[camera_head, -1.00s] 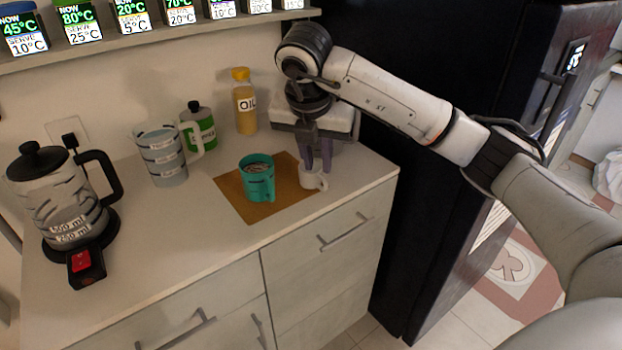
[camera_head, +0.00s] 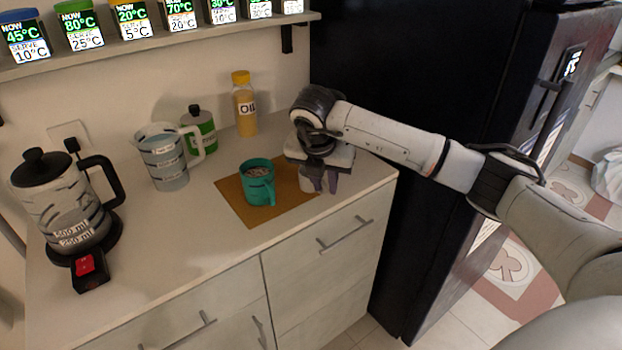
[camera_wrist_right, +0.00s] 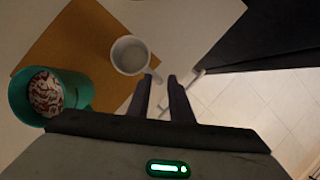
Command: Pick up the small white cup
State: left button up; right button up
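The small white cup (camera_head: 308,181) stands on the counter at the right edge of the brown mat, partly hidden by my right gripper in the head view. In the right wrist view the cup (camera_wrist_right: 130,56) looks empty, and its handle points toward my fingertips. My right gripper (camera_head: 325,184) is low over the counter at the cup's right side. In the wrist view its two fingers (camera_wrist_right: 160,80) are apart, with the handle's end close to the fingertips; I cannot tell if they touch. My left gripper is not in view.
The counter's front edge is close.

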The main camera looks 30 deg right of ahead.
grip_shut()
jog(key=shift+r, duration=0.1)
